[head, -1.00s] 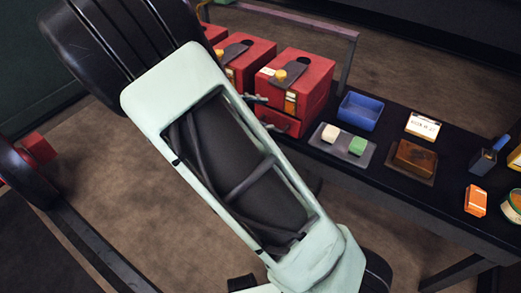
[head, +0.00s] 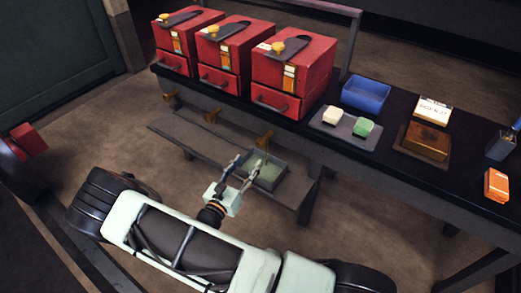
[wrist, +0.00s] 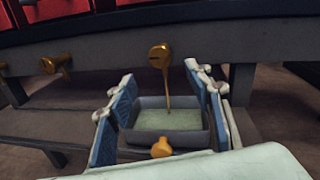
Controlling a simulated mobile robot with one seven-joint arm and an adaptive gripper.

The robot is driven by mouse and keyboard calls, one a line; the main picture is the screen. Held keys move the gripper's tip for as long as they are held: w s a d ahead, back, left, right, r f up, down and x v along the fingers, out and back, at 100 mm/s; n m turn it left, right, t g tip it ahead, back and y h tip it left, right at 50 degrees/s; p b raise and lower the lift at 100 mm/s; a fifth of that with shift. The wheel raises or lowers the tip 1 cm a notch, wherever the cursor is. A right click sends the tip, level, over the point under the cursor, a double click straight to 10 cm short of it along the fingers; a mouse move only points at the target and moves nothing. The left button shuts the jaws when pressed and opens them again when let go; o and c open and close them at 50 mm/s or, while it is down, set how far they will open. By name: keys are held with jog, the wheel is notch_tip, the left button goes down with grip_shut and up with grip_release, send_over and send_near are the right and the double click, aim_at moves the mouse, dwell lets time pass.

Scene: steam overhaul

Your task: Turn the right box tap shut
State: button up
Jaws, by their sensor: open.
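The right box tap (head: 265,138) is a brass tap on the bench's front rail, below the right red box (head: 293,65). In the wrist view, the tap (wrist: 159,55) is ahead and above centre. A thin brass-coloured strip hangs from it towards a grey tray (wrist: 179,103) holding pale greenish contents; I cannot tell if it is a handle or a stream. My gripper (head: 247,166) is open and empty, below the tap and apart from it. Its blue-padded fingers (wrist: 160,112) appear either side of the tray in the wrist view.
Two more brass taps (head: 212,115) (head: 169,97) sit left along the rail, under the other red boxes. The grey tray (head: 268,174) stands on a low shelf (head: 185,142). A blue bin (head: 366,94) and blocks are on the bench top. A small brass piece (wrist: 161,148) shows near the gripper.

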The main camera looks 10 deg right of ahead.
aim_at(260, 144)
jog(key=b+x, duration=0.2)
jog(key=x, duration=0.7)
jog(key=shift+w+d, duration=0.15)
jog(key=shift+w, duration=0.1)
jog(key=c, duration=1.2)
jog(key=shift+o, duration=0.2)
